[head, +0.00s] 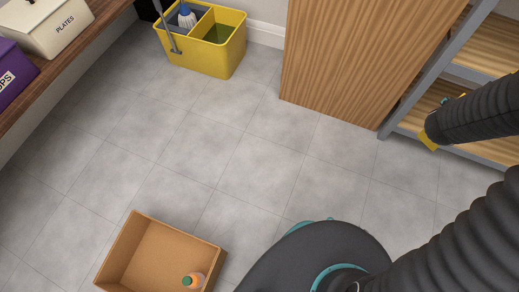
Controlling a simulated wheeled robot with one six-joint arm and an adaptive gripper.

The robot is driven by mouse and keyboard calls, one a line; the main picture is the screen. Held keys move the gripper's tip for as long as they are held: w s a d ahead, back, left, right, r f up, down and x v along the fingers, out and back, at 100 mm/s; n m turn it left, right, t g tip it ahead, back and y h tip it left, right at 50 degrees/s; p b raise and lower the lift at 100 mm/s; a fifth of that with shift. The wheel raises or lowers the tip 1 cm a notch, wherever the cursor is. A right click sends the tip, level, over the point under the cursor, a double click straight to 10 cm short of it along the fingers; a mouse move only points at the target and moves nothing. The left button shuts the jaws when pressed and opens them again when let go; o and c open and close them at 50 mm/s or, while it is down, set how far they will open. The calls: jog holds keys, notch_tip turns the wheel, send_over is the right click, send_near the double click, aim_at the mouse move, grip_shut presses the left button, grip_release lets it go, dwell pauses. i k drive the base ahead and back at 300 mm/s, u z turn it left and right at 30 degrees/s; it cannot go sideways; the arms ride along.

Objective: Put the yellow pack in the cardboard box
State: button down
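The cardboard box (126,246) stands open on the floor at the lower left of the head view, its bottom edge cut off by the frame. A small orange bottle with a green cap (193,281) is inside it, near its right wall. A small yellow piece (428,141), possibly the yellow pack, shows at the end of my black arm by the shelf at the right. Most of it is hidden, and I cannot tell whether it is held or resting there. My gripper's fingers cannot be made out behind the arm.
A metal-framed shelf with wooden boards (490,50) stands at the right beside a wooden cabinet (340,60). A yellow mop bucket (203,55) is at the back. A white PLATES box (48,28) and a purple box (12,78) sit on a left ledge. The middle floor is clear.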

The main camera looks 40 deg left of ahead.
aim_at(176, 261)
jog(key=u, duration=1.55)
jog(key=k, duration=1)
jog(key=u, duration=2.4)
